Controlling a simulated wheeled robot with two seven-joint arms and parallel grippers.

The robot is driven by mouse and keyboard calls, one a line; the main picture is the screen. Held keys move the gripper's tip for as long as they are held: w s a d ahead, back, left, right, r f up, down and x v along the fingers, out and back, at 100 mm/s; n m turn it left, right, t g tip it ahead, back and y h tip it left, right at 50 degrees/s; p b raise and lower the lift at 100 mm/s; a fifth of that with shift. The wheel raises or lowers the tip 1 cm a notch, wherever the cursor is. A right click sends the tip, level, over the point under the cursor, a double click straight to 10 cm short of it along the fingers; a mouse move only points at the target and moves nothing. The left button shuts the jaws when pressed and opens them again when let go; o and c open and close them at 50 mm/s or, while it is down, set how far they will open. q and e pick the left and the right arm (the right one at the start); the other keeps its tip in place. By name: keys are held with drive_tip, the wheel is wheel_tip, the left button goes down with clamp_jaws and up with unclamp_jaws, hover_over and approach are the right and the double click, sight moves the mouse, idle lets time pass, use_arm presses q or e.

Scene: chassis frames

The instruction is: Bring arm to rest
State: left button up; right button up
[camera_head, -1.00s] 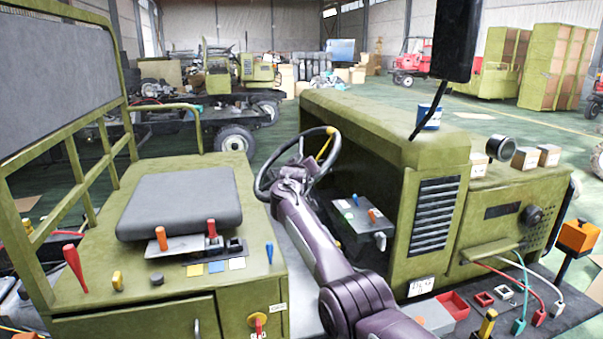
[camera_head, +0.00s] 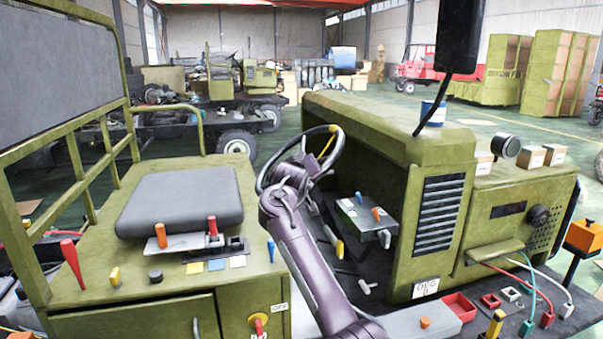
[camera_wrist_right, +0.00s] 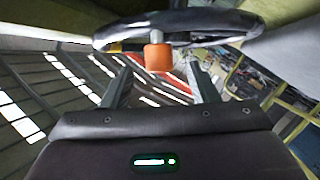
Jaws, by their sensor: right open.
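My right arm (camera_head: 305,265), purple, comes up from the bottom edge in the head view to the steering wheel (camera_head: 272,160). Its upper joint lies in front of the wheel's lower rim, and its gripper cannot be made out there. In the right wrist view my right gripper (camera_wrist_right: 159,70) has its two fingers apart. An orange knob (camera_wrist_right: 158,58) on a short stem shows in the gap between the fingertips; I cannot tell whether it touches them. A dark wheel rim (camera_wrist_right: 180,22) crosses above it. My left gripper is not in view.
A grey seat (camera_head: 180,202) and a panel with coloured levers stand left of the arm. A small lever console (camera_head: 362,218) and the olive hood (camera_head: 390,125) stand right of it. A red tray (camera_head: 459,307) lies at lower right.

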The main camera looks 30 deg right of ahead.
idle(0.3)
drive_tip(key=s+a+f+n+g+y, duration=0.1)
drive_tip(key=s+a+f+y, duration=0.1)
drive_tip(key=s+a+f, duration=0.45)
drive_tip(key=s+a+f+g+y, duration=0.1)
drive_tip(key=s+a+f+y, duration=0.15)
drive_tip(key=f, duration=0.75)
drive_tip(key=s+a+f+n+g+y, duration=0.1)
drive_tip(key=s+a+f+y, duration=0.1)
drive_tip(key=s+a+f, duration=0.35)
drive_tip(key=s+a+f+g+y, duration=0.1)
drive_tip(key=s+a+f+g, duration=0.15)
drive_tip(key=s, duration=0.85)
drive_tip(key=s+a+f+g+y, duration=0.15)
drive_tip(key=s+f, duration=0.25)
drive_tip(key=s, duration=0.6)
drive_tip(key=s+a+f+g, duration=0.2)
drive_tip(key=s+a+f, duration=0.1)
drive_tip(key=s, duration=0.8)
wheel_tip(320, 180, down, 36)
drive_tip(key=s+r+g+b, duration=0.1)
drive_tip(key=s+b, duration=0.1)
drive_tip(key=b, duration=0.1)
drive_tip(key=s+d+f+g+b, duration=0.1)
drive_tip(key=s+d+f+b, duration=0.1)
drive_tip(key=s+f, duration=1.6)
drive_tip(key=shift+s+d+f+n, duration=0.3)
drive_tip(key=shift+s+d, duration=0.15)
drive_tip(key=shift+d, duration=0.25)
